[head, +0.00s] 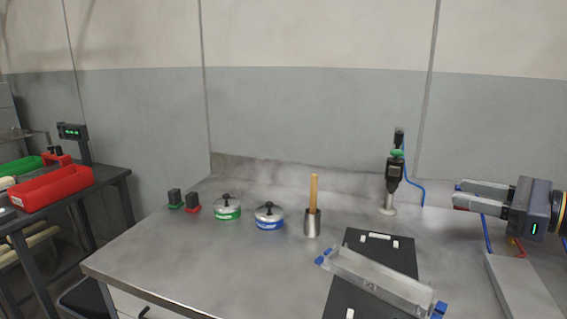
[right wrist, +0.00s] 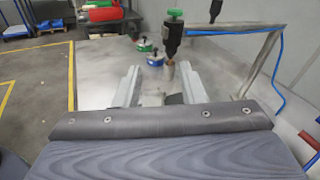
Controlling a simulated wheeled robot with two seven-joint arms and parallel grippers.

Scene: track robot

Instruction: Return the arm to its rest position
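My right gripper (head: 458,194) is at the right of the head view, above the back right of the steel workbench (head: 160,255). Its fingers point left. In the right wrist view its two fingers (right wrist: 159,75) stand apart, with no held object visible between them. The gripper is open. My left arm and left gripper do not show in either view.
A tool on a stand (head: 394,175) with a blue cable is left of the gripper. A metal cup (head: 312,225) holds a wooden handle (head: 314,190). Green (head: 227,211) and blue (head: 269,217) lidded tins stand left. A clear tray (head: 375,280) lies on a black plate (head: 365,243).

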